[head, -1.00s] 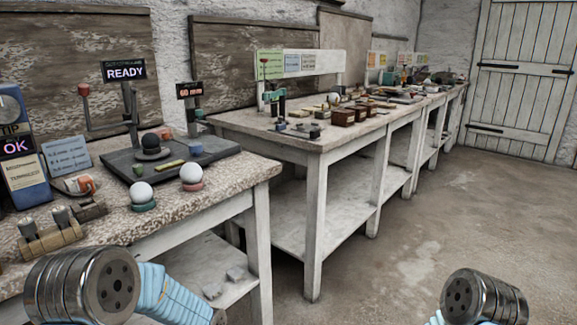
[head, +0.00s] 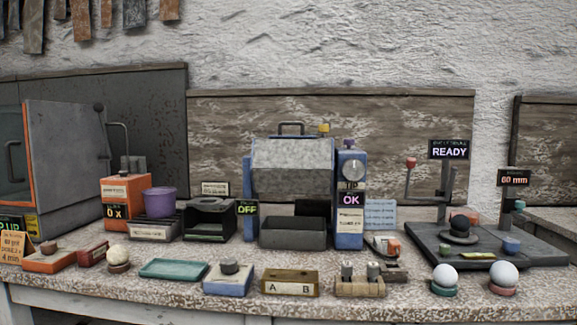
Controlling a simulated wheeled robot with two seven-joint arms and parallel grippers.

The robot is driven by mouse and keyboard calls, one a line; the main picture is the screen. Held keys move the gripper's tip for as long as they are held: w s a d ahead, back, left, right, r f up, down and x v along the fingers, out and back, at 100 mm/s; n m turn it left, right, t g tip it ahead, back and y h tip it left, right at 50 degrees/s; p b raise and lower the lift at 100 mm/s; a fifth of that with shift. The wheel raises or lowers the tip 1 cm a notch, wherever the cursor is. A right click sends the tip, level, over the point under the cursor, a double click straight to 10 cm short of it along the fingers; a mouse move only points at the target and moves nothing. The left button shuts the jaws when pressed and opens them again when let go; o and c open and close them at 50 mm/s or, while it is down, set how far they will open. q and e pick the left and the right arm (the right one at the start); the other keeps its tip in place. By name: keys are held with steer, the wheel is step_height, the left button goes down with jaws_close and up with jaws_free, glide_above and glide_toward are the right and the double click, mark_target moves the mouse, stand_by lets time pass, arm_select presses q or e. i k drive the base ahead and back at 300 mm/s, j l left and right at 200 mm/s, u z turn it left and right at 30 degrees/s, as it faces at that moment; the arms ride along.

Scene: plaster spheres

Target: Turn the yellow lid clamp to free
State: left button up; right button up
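The yellow lid clamp (head: 324,129) is a small yellow piece at the top right edge of a blue-framed machine. The machine's grey lid (head: 292,166) has a bar handle (head: 291,128) on top, left of the clamp. The lid looks lowered over the front. I cannot tell at this size which way the clamp is turned. Neither of my grippers is in the head view.
A blue column (head: 350,225) with a dial and an "OK" display stands right of the lid. A grey open box (head: 292,234) sits below it. Blocks and a green tray (head: 174,269) line the bench's front. A purple cup (head: 160,202) stands left.

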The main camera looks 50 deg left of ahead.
mark_target(322, 128)
steer(key=u, duration=1.7)
steer(key=k+l, duration=0.1)
steer(key=l, duration=0.15)
steer(key=z, duration=0.05)
